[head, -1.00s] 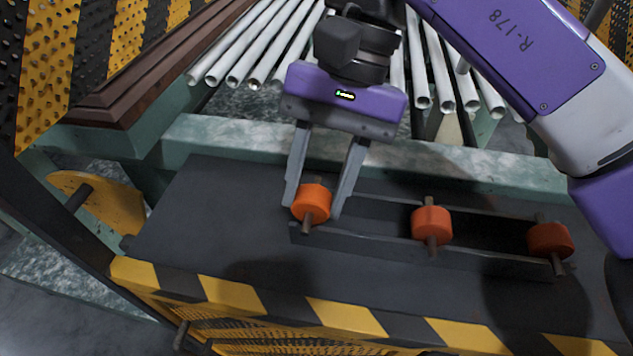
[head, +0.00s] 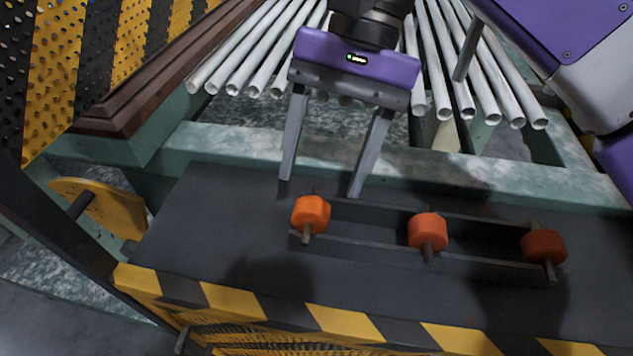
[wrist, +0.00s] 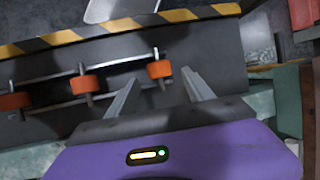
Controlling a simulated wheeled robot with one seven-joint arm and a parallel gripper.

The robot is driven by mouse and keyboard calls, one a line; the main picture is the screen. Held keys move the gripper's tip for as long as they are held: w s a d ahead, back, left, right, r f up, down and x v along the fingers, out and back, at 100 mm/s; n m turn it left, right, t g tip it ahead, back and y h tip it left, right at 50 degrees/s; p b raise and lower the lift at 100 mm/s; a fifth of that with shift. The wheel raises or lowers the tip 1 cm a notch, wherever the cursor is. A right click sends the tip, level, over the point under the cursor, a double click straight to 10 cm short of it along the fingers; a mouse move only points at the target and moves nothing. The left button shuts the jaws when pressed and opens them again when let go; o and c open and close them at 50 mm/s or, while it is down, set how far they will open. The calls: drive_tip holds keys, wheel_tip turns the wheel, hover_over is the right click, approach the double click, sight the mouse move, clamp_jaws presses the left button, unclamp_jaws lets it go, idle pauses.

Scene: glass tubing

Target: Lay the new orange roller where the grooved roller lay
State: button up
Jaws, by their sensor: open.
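Three orange rollers with thin axle pins sit in a row across a dark two-rail rack (head: 375,245). The left roller (head: 310,214) is brighter orange than the middle roller (head: 428,231) and the right roller (head: 544,246). The left roller lies across the rack's left end. My gripper (head: 321,187) is open and empty, above and behind the left roller, apart from it. In the wrist view, that roller (wrist: 159,69) shows just beyond and between the open fingertips. The other two rollers, middle (wrist: 86,85) and end (wrist: 15,101), show to its left. I see no grooved roller.
The rack stands on a dark bench top (head: 215,230) with a yellow-black striped front edge (head: 345,320). A green beam (head: 490,178) and white tubes (head: 490,100) lie behind. A yellow disc (head: 100,205) is at the left. The bench left of the rack is clear.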

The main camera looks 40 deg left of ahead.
drive_tip(key=p+v, duration=0.2)
drive_tip(key=v, duration=0.6)
drive_tip(key=shift+s, duration=0.1)
idle(0.7)
